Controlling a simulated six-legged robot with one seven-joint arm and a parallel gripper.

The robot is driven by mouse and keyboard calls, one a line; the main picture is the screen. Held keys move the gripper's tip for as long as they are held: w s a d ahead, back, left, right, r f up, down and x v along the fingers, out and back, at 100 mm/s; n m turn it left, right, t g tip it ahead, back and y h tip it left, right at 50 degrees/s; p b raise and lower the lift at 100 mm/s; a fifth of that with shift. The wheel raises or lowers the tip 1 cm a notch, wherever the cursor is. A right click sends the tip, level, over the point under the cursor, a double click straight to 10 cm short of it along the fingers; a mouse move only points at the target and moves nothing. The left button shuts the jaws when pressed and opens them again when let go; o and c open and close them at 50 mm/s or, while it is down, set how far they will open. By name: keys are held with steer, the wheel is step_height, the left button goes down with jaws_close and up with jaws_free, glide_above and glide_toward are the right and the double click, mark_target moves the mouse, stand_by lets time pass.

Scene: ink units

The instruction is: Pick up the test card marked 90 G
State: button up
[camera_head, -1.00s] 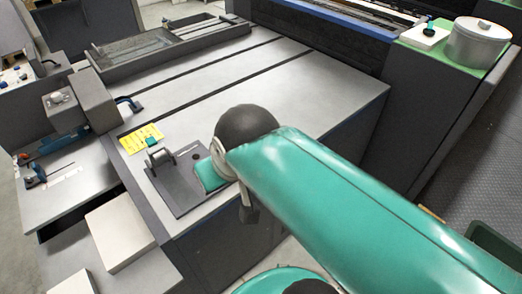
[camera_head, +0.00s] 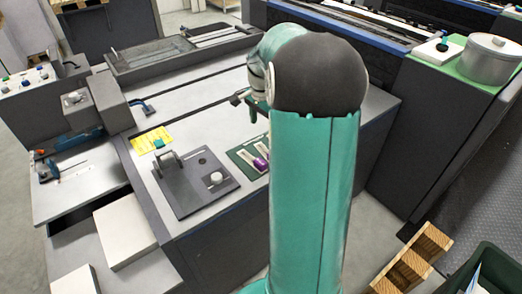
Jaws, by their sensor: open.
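Two small pale cards or strips (camera_head: 246,156) lie on a dark green mat (camera_head: 235,155) on the grey bench, just left of my upright teal arm. One has a purple part (camera_head: 260,164). I cannot read any marking, so I cannot tell which one is marked 90 G. My arm hides the right side of the mat. My gripper (camera_head: 246,106) shows only in part, left of my arm's black joint. It is open and empty, above the bench and apart from the cards.
A dark plate (camera_head: 193,187) with a lever and a white knob (camera_head: 216,178) stands left of the mat. A yellow label (camera_head: 152,140) lies behind it. A grey pot (camera_head: 490,58) stands at the far right. A wooden pallet (camera_head: 412,260) is on the floor.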

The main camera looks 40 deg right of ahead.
mark_target(267, 151)
steer(key=d+f, duration=0.1)
steer(key=f, duration=0.3)
steer(key=d+f+m, duration=0.1)
steer(key=d+f, duration=0.1)
steer(key=f, duration=0.1)
steer(key=s+d+f+m, duration=0.1)
steer(key=d+f, duration=0.1)
steer(key=f, duration=0.2)
steer(key=shift+f, duration=0.35)
steer(key=f, duration=0.5)
steer(key=shift+a+f, duration=0.2)
steer(key=shift+f, duration=0.1)
steer(key=shift+c, duration=0.5)
steer(key=c, duration=1)
